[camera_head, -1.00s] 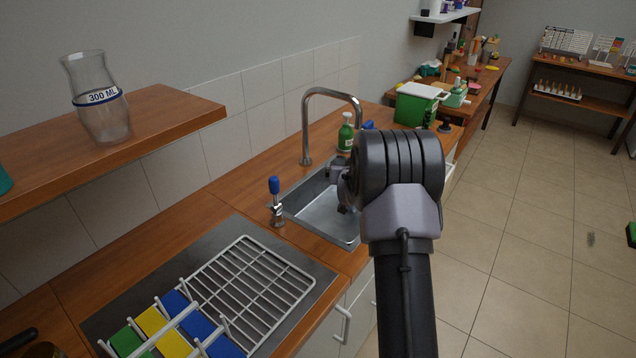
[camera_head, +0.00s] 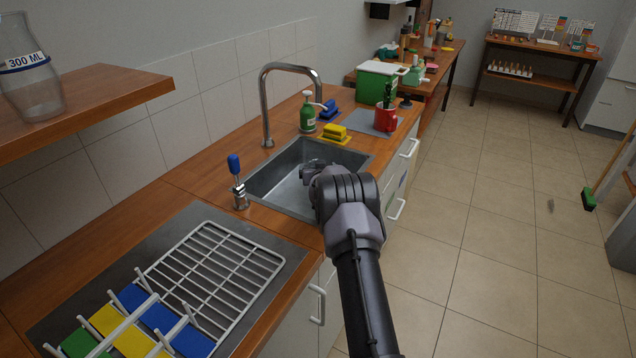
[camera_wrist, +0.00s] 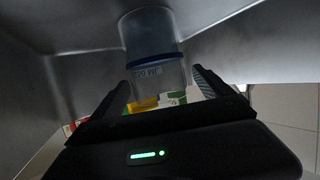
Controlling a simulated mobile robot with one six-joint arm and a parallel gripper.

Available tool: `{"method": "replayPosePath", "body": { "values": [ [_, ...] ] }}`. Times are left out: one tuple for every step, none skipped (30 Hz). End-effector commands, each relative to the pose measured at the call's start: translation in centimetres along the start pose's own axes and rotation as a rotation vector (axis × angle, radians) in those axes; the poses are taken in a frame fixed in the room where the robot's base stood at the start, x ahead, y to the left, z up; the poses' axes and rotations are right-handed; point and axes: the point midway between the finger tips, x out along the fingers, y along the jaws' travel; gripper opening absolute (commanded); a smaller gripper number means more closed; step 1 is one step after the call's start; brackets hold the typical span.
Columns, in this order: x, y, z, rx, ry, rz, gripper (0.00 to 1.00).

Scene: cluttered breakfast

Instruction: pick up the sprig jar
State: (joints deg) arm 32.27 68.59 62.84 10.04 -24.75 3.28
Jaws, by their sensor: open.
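A clear glass jar (camera_wrist: 150,38) with a blue band and a hard-to-read label shows in the wrist view. No sprig shows in it, so I cannot tell whether it is the sprig jar. My gripper (camera_wrist: 163,88) is open, with one finger on each side of the jar's lower part in the picture; I cannot tell whether they touch it. In the head view my arm reaches over the metal sink (camera_head: 268,178) and hides the fingertips and that jar. Another glass vessel (camera_head: 35,90), marked 300 ML, stands on the wall shelf (camera_head: 100,95) at left.
A tap (camera_head: 266,105) and a blue-handled fitting (camera_head: 237,185) stand by the sink. A green bottle (camera_head: 308,115), yellow sponge (camera_head: 334,131) and red mug (camera_head: 385,118) stand beyond it. A white wire rack (camera_head: 215,270) with coloured pieces lies in front.

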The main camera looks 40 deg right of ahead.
Motion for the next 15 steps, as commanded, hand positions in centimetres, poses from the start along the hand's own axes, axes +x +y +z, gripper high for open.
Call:
{"method": "replayPosePath", "body": {
  "values": [
    [0.00, 0.00, -0.08, 0.000, 0.000, 0.000, 0.90],
    [-0.02, 0.00, -0.11, 0.000, 0.000, 0.000, 0.90],
    [-0.04, -0.01, -0.13, 0.000, 0.000, 0.000, 0.90],
    [-0.05, -0.01, -0.14, 0.000, 0.000, 0.000, 0.90],
    [-0.05, -0.01, -0.14, 0.000, 0.000, 0.000, 0.88],
    [-0.06, -0.01, -0.14, 0.000, 0.000, 0.000, 0.80],
    [-0.06, -0.01, -0.14, 0.000, 0.000, 0.000, 0.74],
    [-0.06, -0.01, -0.14, 0.000, 0.000, 0.000, 0.68],
    [-0.06, -0.02, -0.14, 0.000, 0.000, 0.000, 0.60],
    [-0.07, -0.02, -0.14, 0.000, 0.000, 0.000, 0.54],
    [-0.07, -0.02, -0.14, 0.000, 0.000, 0.000, 0.48],
    [-0.07, -0.02, -0.14, 0.000, 0.000, 0.000, 0.41],
    [-0.07, -0.02, -0.14, 0.000, 0.000, 0.000, 0.35],
    [-0.07, -0.02, -0.14, 0.000, 0.000, 0.000, 0.29],
    [-0.07, -0.02, -0.14, 0.000, 0.000, 0.000, 0.21]
  ]
}}
